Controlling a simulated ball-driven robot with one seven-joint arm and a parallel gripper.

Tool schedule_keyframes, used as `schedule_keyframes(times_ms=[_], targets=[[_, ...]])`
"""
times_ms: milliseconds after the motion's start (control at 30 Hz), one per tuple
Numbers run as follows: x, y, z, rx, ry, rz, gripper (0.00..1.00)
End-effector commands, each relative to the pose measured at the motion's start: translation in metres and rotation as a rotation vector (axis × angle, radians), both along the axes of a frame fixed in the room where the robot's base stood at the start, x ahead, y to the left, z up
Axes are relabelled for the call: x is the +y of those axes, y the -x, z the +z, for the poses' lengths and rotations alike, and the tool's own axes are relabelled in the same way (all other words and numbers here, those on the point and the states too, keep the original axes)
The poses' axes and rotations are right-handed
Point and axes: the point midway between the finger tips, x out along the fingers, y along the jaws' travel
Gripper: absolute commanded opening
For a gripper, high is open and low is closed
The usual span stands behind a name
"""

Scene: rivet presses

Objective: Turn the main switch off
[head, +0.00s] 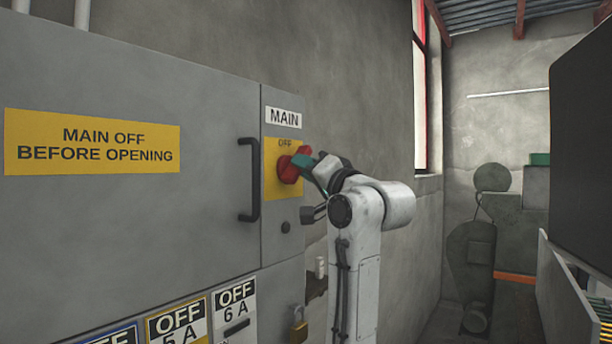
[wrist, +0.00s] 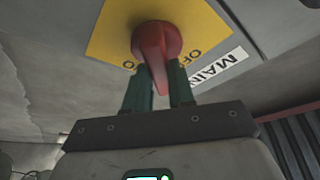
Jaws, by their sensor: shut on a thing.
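The main switch is a red rotary handle (head: 288,169) on a yellow plate (head: 271,188) marked OFF at the top, under a white MAIN label (head: 283,118). In the wrist view the red handle (wrist: 155,48) has its grip between the two green fingers of my gripper (wrist: 160,85). My gripper is shut on it. In the head view my gripper (head: 303,162) reaches the handle from the right and hides part of it and of the plate. I cannot tell exactly which mark the handle points to.
The grey cabinet has a black door handle (head: 250,180) left of the switch and a yellow warning sign (head: 92,141). Below are labels reading OFF 5A and OFF 6A (head: 236,306) and a brass padlock (head: 298,326). A dark panel (head: 583,150) stands at the far right.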

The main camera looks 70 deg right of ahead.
Motion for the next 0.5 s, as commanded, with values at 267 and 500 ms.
schedule_keyframes(times_ms=[267,500], targets=[[-0.0009,0.0000,-0.0057,0.068,0.252,-0.001,0.00],[-0.0008,0.0000,-0.0054,0.118,0.457,-0.001,0.00]])
